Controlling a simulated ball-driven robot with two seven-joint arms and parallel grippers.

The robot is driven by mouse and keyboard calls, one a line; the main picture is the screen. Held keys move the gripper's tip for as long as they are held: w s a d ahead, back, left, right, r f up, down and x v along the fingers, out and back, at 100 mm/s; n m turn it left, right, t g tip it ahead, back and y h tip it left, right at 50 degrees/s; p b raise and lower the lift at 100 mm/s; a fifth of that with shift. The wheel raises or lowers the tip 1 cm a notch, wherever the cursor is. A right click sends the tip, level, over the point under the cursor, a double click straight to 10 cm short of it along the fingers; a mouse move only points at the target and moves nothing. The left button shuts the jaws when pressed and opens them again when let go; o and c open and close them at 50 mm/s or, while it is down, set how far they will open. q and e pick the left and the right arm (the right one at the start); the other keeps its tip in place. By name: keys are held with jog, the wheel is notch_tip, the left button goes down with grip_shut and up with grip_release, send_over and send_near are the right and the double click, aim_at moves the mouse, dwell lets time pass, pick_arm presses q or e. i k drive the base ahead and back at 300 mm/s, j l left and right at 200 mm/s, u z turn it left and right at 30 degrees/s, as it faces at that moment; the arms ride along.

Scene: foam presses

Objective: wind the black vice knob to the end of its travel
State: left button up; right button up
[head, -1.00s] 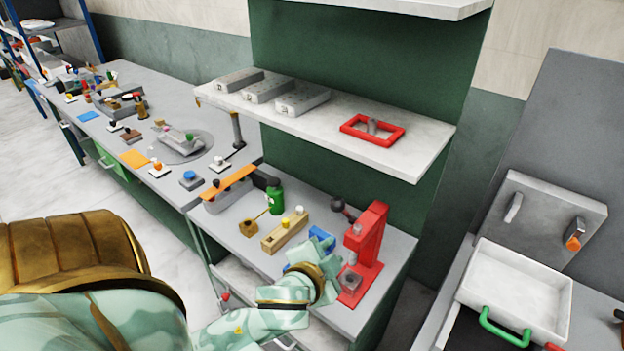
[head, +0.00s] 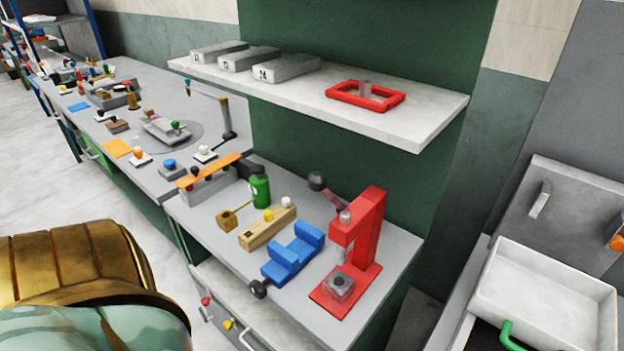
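The blue vice (head: 294,256) stands on the grey bench at its front edge, left of a red press. Its black knob (head: 258,289) is at the vice's front end, by the bench edge, and is in plain sight. Nothing is touching the knob. The vice shows a gap between its two raised blue blocks. How far the knob is wound cannot be told. Neither gripper is in view. Only a gold and pale green part of my own body shows at the lower left.
The red press (head: 361,245) stands close right of the vice. A wooden block (head: 266,229) with knobs and a green bottle (head: 260,189) are behind it to the left. A white shelf (head: 420,128) overhangs the bench's back. The floor left of the bench is clear.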

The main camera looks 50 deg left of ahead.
aim_at(259, 289)
jog(key=u, duration=0.45)
jog(key=i+u, duration=0.1)
jog(key=u, duration=0.35)
jog(key=l+u, duration=0.1)
jog(key=u, duration=0.35)
jog(key=i+l+u, duration=0.1)
jog(key=u, duration=0.35)
